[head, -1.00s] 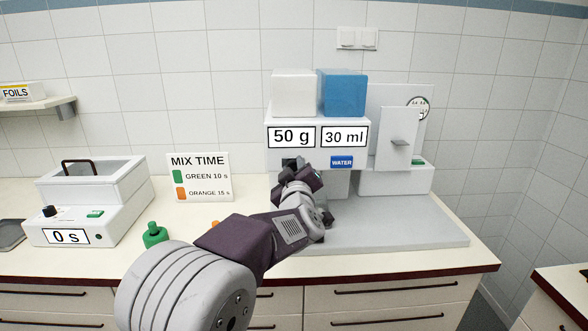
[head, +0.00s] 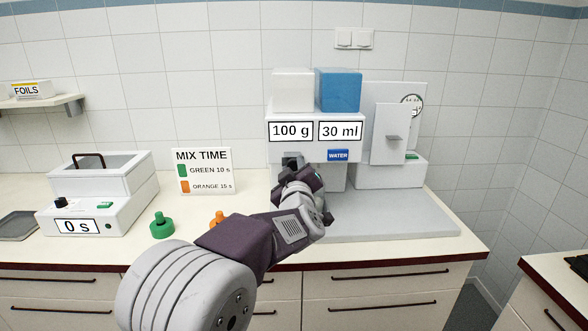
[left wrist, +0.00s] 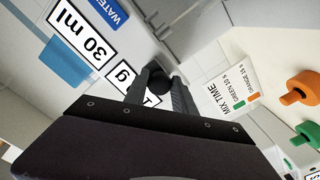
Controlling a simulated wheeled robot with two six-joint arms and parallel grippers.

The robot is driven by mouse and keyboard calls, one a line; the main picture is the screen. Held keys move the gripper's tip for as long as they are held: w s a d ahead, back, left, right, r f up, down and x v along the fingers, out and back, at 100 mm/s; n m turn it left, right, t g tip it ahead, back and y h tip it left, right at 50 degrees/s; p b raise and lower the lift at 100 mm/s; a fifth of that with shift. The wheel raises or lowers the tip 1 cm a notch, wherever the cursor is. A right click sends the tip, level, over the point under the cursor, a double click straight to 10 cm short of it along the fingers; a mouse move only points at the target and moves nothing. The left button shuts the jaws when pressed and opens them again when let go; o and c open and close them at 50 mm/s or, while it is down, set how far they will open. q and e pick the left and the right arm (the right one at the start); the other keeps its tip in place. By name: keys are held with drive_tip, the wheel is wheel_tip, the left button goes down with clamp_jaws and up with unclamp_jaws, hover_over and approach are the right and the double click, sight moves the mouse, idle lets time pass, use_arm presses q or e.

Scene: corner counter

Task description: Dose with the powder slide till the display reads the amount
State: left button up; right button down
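The dispenser (head: 315,158) stands on the counter with a white box (head: 293,91) and a blue box (head: 338,90) on top. Its left display (head: 290,131) reads 100 g and its right display (head: 340,131) reads 30 ml. My left gripper (head: 292,163) is at the dispenser's front, below the 100 g display. In the left wrist view, its two fingers (left wrist: 160,88) close around the dark round knob of the powder slide (left wrist: 157,80). My arm hides much of the dispenser's lower part in the head view. My right gripper is not in view.
A green piece (head: 162,226) and an orange piece (head: 218,218) stand on the counter left of my arm. A mixer reading 0 s (head: 100,197) is further left. A MIX TIME sign (head: 203,171) stands behind. A white machine (head: 390,172) is right of the dispenser.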

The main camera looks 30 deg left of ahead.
use_arm(q)
drive_tip(key=o, duration=0.3)
drive_tip(key=v, duration=0.9)
drive_tip(key=shift+p, duration=0.35)
drive_tip(key=shift+c, duration=0.3)
